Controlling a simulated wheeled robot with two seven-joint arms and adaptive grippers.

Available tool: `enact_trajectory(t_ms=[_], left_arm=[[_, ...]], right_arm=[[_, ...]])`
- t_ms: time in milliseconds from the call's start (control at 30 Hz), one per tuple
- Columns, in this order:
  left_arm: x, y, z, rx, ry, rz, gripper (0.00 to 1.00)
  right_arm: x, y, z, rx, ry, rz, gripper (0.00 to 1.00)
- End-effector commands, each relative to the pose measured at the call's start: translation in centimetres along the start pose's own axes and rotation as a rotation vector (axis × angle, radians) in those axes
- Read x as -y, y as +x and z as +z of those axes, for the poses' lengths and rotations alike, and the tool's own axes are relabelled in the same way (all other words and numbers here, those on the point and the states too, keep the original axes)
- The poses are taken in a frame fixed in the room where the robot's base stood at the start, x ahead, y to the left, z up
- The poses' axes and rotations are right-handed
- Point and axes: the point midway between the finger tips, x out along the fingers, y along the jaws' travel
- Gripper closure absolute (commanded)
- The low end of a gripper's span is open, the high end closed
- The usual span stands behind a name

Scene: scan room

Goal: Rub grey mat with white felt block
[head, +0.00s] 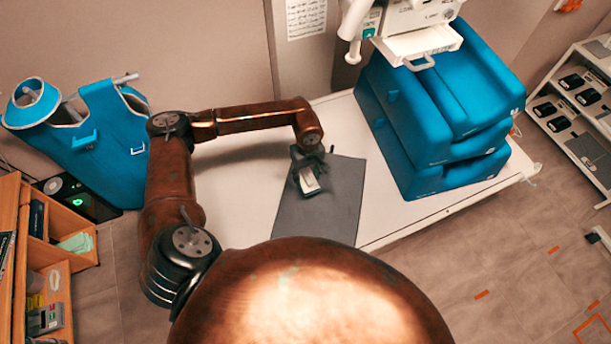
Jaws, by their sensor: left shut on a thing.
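A grey mat (326,208) lies flat on the white table (232,213). A white felt block (310,184) is at the upper left part of the mat. My left gripper (307,172) is shut on the block from above. The block looks tilted and low over the mat; I cannot tell whether it touches it. Part of the block is hidden by the gripper fingers. The near edge of the mat is partly hidden by my own body. My right gripper is not in view.
Blue padded blocks (430,115) stand on the table to the right of the mat, beneath white equipment (420,40). A blue apron (110,140) hangs at the left. A wooden shelf (50,250) is at lower left, and a rack (575,100) is at far right.

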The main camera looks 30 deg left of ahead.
Motion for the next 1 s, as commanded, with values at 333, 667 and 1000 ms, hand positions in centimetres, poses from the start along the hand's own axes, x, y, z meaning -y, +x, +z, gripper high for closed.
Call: enact_trajectory(t_ms=[333,667,1000], left_arm=[[0.0,-2.9,0.0,-0.001,-0.001,0.0,0.81],[0.0,-3.0,0.0,0.0,-0.001,0.0,0.81],[-0.1,-2.8,0.4,0.002,0.042,0.003,0.81]], right_arm=[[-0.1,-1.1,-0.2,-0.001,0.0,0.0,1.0],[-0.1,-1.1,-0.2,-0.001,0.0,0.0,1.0],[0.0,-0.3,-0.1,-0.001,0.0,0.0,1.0]])
